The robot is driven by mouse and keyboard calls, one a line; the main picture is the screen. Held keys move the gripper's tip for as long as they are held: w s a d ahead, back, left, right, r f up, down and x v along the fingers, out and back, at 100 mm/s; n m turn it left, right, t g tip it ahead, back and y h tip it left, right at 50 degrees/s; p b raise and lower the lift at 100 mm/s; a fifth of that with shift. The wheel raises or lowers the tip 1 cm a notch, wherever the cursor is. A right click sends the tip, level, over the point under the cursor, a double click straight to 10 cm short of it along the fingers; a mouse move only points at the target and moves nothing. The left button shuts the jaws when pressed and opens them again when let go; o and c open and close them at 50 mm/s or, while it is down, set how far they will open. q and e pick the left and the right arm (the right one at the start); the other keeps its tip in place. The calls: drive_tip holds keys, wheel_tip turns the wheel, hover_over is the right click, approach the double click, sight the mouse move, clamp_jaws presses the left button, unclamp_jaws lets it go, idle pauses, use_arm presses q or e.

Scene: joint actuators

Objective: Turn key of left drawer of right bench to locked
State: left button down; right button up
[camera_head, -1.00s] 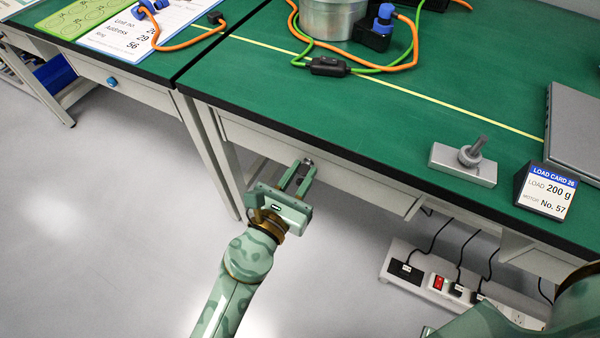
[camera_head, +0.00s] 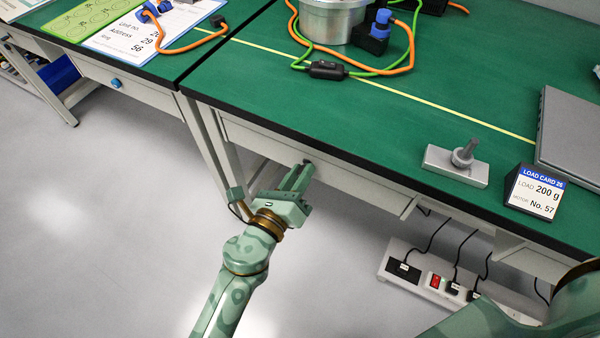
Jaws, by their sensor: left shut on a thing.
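The right bench (camera_head: 390,130) has a green top with a black edge. Its left drawer (camera_head: 350,187) has a pale front under that edge and looks closed. My left gripper (camera_head: 300,171) is at this drawer front, left of its middle, and is turned on its side. Its fingers are shut on the key, of which only a small dark bit (camera_head: 306,162) shows at the fingertips. The fingers hide the rest of the key and the lock. My right arm (camera_head: 500,318) shows at the bottom right; its gripper is out of view.
On the bench stand a grey metal block with a knob (camera_head: 455,165), a load card (camera_head: 536,192), a laptop-like grey case (camera_head: 570,140) and a metal cylinder (camera_head: 332,20) with cables. The left bench (camera_head: 130,85) has a blue-knobbed drawer.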

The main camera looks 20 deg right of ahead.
use_arm(q)
drive_tip(key=n+p, duration=0.3)
drive_tip(key=n, duration=0.6)
drive_tip(key=shift+w+a+r, duration=0.1)
drive_tip(key=shift+n, duration=1)
use_arm(e)
drive_tip(key=s+f+m+g+y, duration=0.1)
drive_tip(key=s+f, duration=0.2)
drive_tip(key=s, duration=1)
drive_tip(key=shift+d+m, duration=0.4)
drive_tip(key=shift+d, duration=0.05)
use_arm(q)
drive_tip(key=c, duration=1.2)
unclamp_jaws()
drive_tip(key=shift+c, duration=0.2)
